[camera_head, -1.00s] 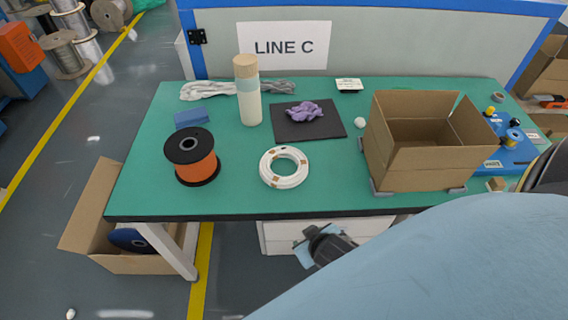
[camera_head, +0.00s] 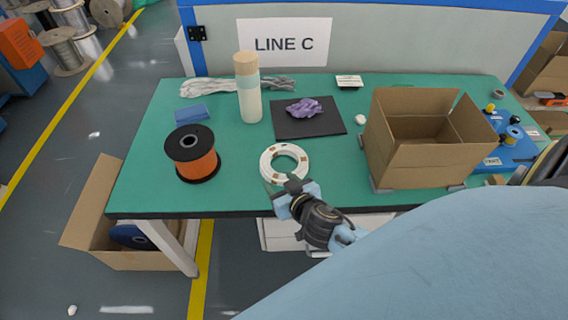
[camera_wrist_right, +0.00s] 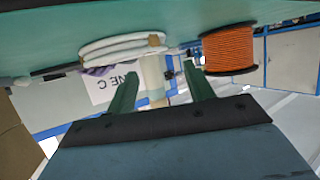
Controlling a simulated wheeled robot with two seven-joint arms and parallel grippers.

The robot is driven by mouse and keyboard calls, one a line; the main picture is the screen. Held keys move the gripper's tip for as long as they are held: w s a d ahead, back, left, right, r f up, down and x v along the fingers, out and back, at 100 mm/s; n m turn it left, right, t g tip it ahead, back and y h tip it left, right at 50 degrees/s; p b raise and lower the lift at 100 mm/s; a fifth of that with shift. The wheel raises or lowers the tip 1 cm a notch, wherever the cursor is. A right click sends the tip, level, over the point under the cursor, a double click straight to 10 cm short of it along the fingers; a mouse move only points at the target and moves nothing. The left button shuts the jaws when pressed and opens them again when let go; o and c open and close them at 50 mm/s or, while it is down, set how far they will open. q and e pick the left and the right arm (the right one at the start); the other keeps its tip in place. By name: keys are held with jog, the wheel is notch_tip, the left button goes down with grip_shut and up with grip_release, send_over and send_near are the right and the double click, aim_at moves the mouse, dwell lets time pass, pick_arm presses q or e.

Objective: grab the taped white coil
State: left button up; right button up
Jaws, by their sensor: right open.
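The white coil (camera_head: 284,163), with brown tape patches, lies flat on the green table near its front edge. My right gripper (camera_head: 284,186) is at the coil's near side, low by the table's front edge. In the right wrist view the gripper (camera_wrist_right: 160,70) is open, with nothing between its two green fingers. The coil (camera_wrist_right: 120,48) shows there beyond the fingertips, toward the left finger. In the head view I cannot tell if the gripper touches the coil. My left gripper is not in view.
An orange cable spool (camera_head: 192,153) stands left of the coil. An open cardboard box (camera_head: 420,165) stands to the right. A dark mat (camera_head: 300,130) with a purple cloth lies behind the coil, and a pale cylinder (camera_head: 249,90) stands at the back.

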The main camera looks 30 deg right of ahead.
aim_at(267, 171)
jog(key=shift+b+x, duration=0.5)
jog(key=shift+x, duration=3.5)
jog(key=shift+c, duration=0.3)
jog(key=shift+s+f, duration=0.15)
grip_shut()
